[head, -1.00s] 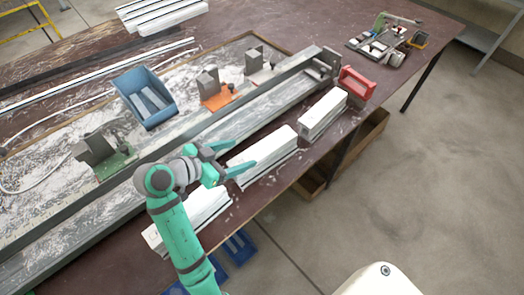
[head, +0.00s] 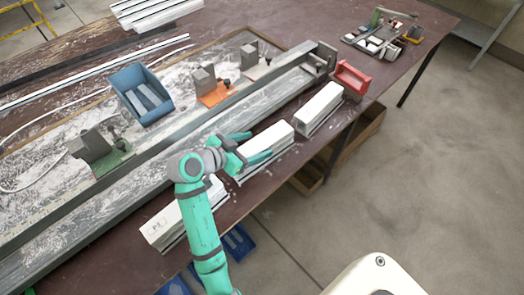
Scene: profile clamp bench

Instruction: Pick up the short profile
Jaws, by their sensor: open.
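Three white profiles lie in a row along the front edge of the bench. The right profile (head: 320,109) looks the shortest, though it is also the farthest from me. The middle profile (head: 272,140) is partly covered by my gripper, and the left profile (head: 180,218) is partly behind my arm. My gripper (head: 260,144) is open and empty. Its fingers point right, one by the far side of the middle profile and the other across it in the picture. I cannot tell how high above it they are.
A long grey metal rail (head: 150,165) runs behind the profiles. Clamp blocks stand beyond it, on green (head: 110,163), orange (head: 214,95) and pale bases, near a blue bin (head: 143,96). A red open-framed block (head: 352,79) stands past the right profile. Small parts (head: 385,37) lie at the far right.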

